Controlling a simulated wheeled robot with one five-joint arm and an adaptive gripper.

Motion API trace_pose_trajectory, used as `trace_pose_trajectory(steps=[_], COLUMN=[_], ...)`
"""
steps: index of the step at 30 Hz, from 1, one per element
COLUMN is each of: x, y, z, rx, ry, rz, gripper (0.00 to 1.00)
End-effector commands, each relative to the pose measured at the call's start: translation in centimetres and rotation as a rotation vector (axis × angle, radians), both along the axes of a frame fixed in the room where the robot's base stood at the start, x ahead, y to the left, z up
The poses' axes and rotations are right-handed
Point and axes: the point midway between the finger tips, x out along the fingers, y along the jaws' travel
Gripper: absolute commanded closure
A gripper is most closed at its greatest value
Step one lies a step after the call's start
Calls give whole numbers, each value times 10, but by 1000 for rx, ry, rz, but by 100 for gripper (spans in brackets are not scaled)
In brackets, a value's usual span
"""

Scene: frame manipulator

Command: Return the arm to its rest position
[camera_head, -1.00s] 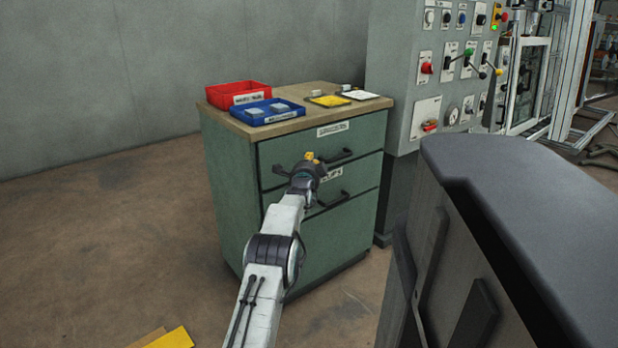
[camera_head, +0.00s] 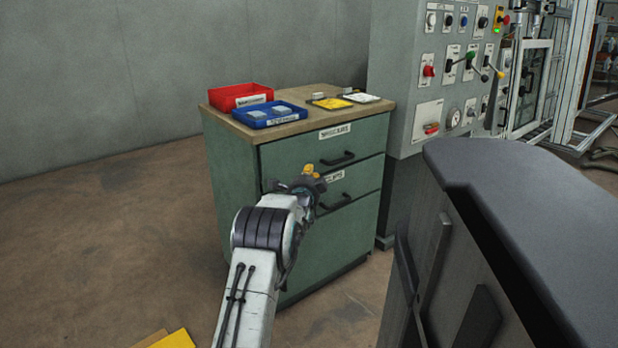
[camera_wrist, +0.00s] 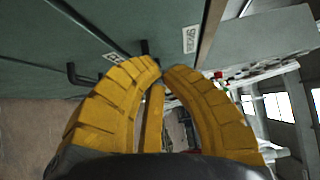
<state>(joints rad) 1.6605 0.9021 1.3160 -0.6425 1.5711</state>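My gripper (camera_head: 309,170) is at the end of my white arm, in front of the green drawer cabinet (camera_head: 232,190) near the upper drawers. In the wrist view its yellow fingers (camera_wrist: 161,68) curve together and their tips meet or nearly meet, with nothing seen between them. The cabinet's drawers look closed. The upper drawer handle (camera_head: 337,158) is clear of my gripper, and the lower handle (camera_head: 336,203) is just right of my arm. I cannot tell the exact gap between my gripper and the cabinet front.
On the cabinet top are a red bin (camera_head: 240,95), a blue bin (camera_head: 270,114), a yellow tray (camera_head: 331,103) and a white one (camera_head: 361,97). A grey control panel (camera_head: 440,70) stands to the right. Floor on the left (camera_head: 110,220) is clear.

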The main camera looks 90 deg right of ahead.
Motion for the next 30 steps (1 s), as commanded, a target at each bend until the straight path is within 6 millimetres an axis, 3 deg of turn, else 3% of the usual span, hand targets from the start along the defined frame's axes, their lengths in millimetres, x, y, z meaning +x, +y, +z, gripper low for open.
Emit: trace_pose_trajectory(steps=[9,24,28,30], x=[1,2,16,35], y=[19,24,25,28], z=[0,0,9,20], rx=[1,0,11,29], ry=[0,0,15,35], rz=[0,0,19,45], gripper=[100,100,100,100])
